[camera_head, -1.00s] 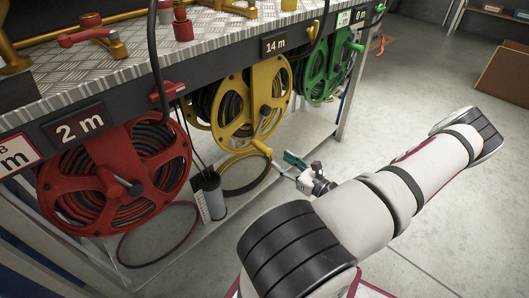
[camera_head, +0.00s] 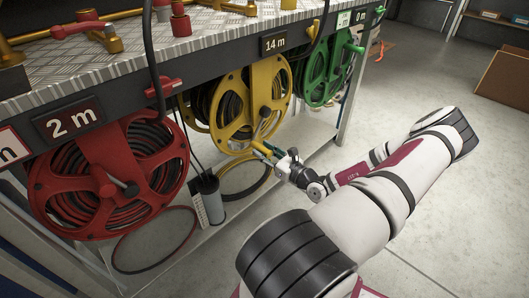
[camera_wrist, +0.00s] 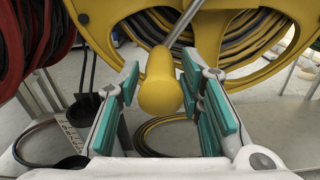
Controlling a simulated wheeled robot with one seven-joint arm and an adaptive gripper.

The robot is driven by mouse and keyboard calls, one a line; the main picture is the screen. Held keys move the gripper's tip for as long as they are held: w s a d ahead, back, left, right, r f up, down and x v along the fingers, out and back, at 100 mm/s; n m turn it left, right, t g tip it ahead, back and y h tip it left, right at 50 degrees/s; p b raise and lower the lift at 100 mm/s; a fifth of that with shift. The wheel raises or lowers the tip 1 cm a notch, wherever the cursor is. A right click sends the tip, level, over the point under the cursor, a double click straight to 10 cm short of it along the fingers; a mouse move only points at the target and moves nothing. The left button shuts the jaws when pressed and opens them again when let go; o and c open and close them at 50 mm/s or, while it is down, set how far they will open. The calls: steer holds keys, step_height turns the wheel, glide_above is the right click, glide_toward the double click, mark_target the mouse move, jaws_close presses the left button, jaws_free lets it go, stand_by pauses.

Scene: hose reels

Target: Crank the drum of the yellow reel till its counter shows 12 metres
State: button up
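The yellow reel (camera_head: 262,80) hangs under the bench, between the red and green reels. Its counter (camera_head: 275,43) reads 14 m. Its yellow crank knob (camera_head: 262,148) is low on the front of the drum. The rounded knob also shows in the wrist view (camera_wrist: 160,88), at the end of a grey metal rod. My gripper (camera_head: 270,154) is at the knob. In the wrist view my gripper (camera_wrist: 160,95) is open, with one teal-padded finger on each side of the knob. A gap shows on the left; on the right I cannot tell whether the pad touches.
The red reel (camera_head: 90,148), with a counter (camera_head: 72,122) at 2 m, is at left. The green reel (camera_head: 320,68), with a counter (camera_head: 361,16) at 0 m, is at right.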

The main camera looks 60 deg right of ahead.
jaws_close()
steer(key=a+r+m+p, duration=0.1)
steer(key=p, duration=0.1)
steer(key=a+r+m+p, duration=0.1)
steer(key=p, duration=0.2)
steer(key=shift+w+r+m+p, duration=0.2)
steer(key=shift+w+m+p, duration=0.1)
steer(key=shift+p, duration=0.05)
steer(key=a+r+m+p, duration=0.1)
steer(key=m+p, duration=0.1)
steer(key=shift+w+r+p, duration=0.1)
steer(key=shift+r+p, duration=0.05)
steer(key=shift+p, duration=0.25)
steer(key=shift+o, duration=2.4)
jaws_free()
